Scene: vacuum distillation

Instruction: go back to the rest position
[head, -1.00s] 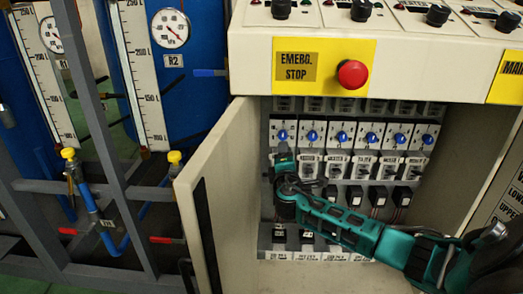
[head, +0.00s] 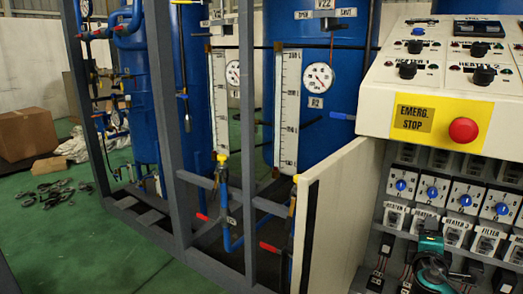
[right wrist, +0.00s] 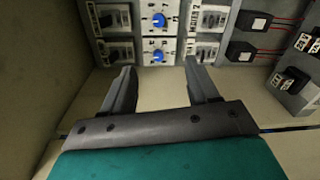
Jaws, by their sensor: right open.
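My right gripper (right wrist: 160,85) is open and empty in the right wrist view, its two fingers apart in front of the cabinet's switch rows. In the head view the right gripper (head: 430,245) is at the lower right, in front of the lower switches of the open control cabinet (head: 335,200). Blue knobs show between and beyond the fingers, including one knob (right wrist: 159,20); I cannot tell whether the fingers touch anything. My left gripper is in neither view.
The open cabinet door (head: 335,215) stands left of the switches. A red emergency stop button (head: 463,130) is above them. A grey frame (head: 247,140) with blue tanks (head: 325,85) stands left. A cardboard box (head: 27,133) and debris lie on the green floor at far left.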

